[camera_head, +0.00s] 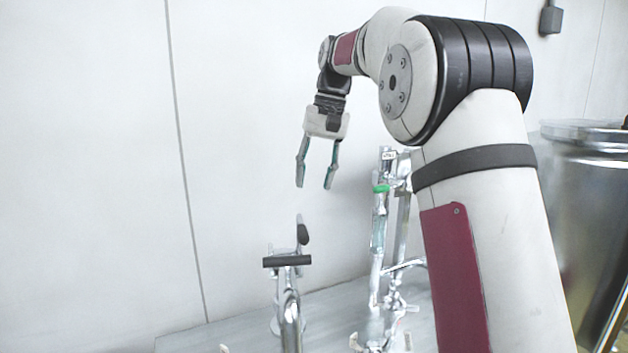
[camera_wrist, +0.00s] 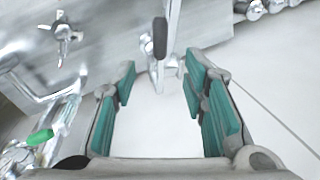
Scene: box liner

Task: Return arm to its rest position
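My gripper (camera_head: 315,186) hangs pointing down at the end of my raised, bent arm in the head view. Its two teal-padded fingers are spread apart with nothing between them in that view. In the wrist view my gripper (camera_wrist: 165,100) also shows open, with a gap between the pads. Below it in the head view is a chrome tap (camera_head: 290,300) with a black crossbar, apart from the fingers. Part of my arm covers the right side of the head view.
A metal counter (camera_head: 225,338) carries chrome plumbing. A tall chrome fixture (camera_head: 378,240) with a green band stands between my gripper and my arm. A large metal drum (camera_head: 585,200) is at right. A wall (camera_head: 90,150) is behind; the space left of my gripper is clear.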

